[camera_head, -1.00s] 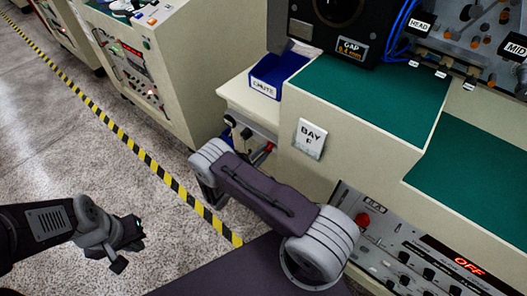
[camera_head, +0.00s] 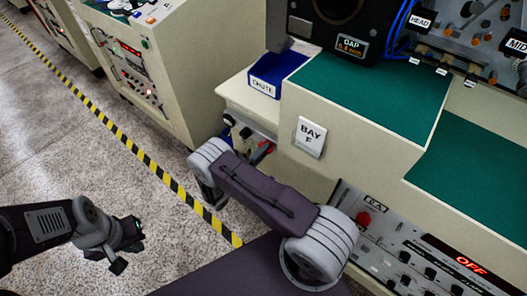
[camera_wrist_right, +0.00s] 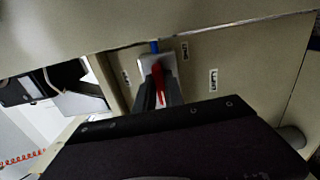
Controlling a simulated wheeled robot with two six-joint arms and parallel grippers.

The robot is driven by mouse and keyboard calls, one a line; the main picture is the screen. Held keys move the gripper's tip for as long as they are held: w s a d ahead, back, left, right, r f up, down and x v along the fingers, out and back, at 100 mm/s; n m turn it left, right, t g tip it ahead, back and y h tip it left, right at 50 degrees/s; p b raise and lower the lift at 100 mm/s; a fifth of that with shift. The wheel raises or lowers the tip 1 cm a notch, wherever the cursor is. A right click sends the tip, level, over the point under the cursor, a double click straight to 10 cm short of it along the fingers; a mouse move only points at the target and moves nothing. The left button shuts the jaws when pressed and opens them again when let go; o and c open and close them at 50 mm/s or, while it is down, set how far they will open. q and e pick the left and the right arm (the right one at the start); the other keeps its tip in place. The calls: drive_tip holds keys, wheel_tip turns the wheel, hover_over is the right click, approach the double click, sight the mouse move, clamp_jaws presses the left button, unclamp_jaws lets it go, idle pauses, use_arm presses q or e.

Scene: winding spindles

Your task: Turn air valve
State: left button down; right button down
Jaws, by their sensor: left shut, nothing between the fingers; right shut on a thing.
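The air valve's red handle (camera_head: 262,152) is on the side of the cream machine cabinet, low beside the BAY F plate, in the head view. In the right wrist view the red handle (camera_wrist_right: 158,82) sits between the fingers of my right gripper (camera_wrist_right: 159,96), which is shut on it. A pale metal plate and a short blue tube (camera_wrist_right: 154,46) show behind it. In the head view my right arm hides most of that gripper. My left gripper (camera_head: 128,244) is shut and empty above the floor at the lower left.
A blue CHUTE bin (camera_head: 272,75) stands on the ledge above the valve. The BAY F plate (camera_head: 310,137) and a control panel with a red OFF display (camera_head: 472,265) are to the right. Open floor with a yellow-black stripe (camera_head: 140,153) lies left.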

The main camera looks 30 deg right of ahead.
idle(0.6)
drive_tip(key=c, duration=1.4)
unclamp_jaws()
drive_tip(key=shift+c, duration=0.2)
drive_tip(key=v, duration=0.9)
drive_tip(key=shift+m, duration=0.3)
